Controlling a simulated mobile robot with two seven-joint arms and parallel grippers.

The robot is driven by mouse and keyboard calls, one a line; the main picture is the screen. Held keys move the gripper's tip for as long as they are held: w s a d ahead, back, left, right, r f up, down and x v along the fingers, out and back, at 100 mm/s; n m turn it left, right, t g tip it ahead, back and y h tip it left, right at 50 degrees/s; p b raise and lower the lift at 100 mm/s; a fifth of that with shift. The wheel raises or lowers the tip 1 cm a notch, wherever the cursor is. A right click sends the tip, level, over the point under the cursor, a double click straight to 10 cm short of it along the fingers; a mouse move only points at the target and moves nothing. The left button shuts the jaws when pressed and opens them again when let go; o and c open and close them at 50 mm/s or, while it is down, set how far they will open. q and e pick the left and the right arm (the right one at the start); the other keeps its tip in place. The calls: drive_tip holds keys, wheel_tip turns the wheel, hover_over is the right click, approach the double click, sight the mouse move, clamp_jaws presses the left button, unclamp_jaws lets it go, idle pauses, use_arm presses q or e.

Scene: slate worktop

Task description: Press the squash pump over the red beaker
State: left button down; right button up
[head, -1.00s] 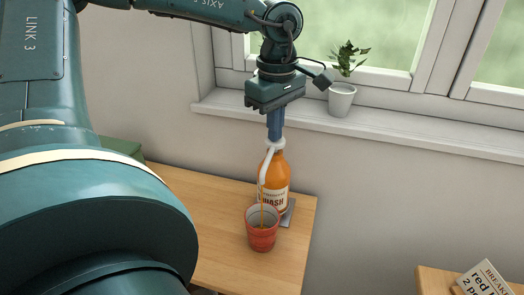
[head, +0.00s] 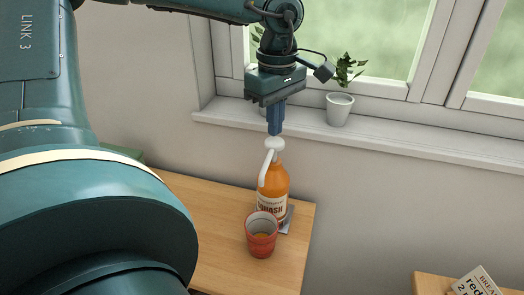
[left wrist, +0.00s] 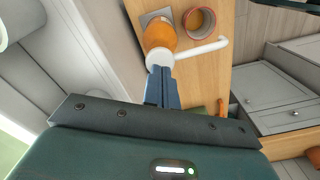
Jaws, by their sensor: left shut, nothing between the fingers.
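The orange squash bottle (head: 272,188) stands upright on the wooden worktop, with a white pump (head: 275,144) on top. The pump head is raised, with a gap above the bottle's shoulder, and its white spout bends down toward the beaker. The red beaker (head: 261,243) stands upright in front of the bottle, with some orange liquid inside. My left gripper (head: 275,131) points down, shut and empty, its tips at the top of the pump head. In the left wrist view, the fingertips (left wrist: 160,72) meet the white pump head (left wrist: 160,59). My right gripper is not in view.
The bottle stands on a grey plate (head: 289,219) near the worktop's right edge. A potted plant (head: 339,109) stands on the windowsill behind. A printed card (head: 474,283) stands on another wooden surface at lower right. Free worktop (head: 215,215) lies left of the beaker.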

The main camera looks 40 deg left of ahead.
sight(271, 144)
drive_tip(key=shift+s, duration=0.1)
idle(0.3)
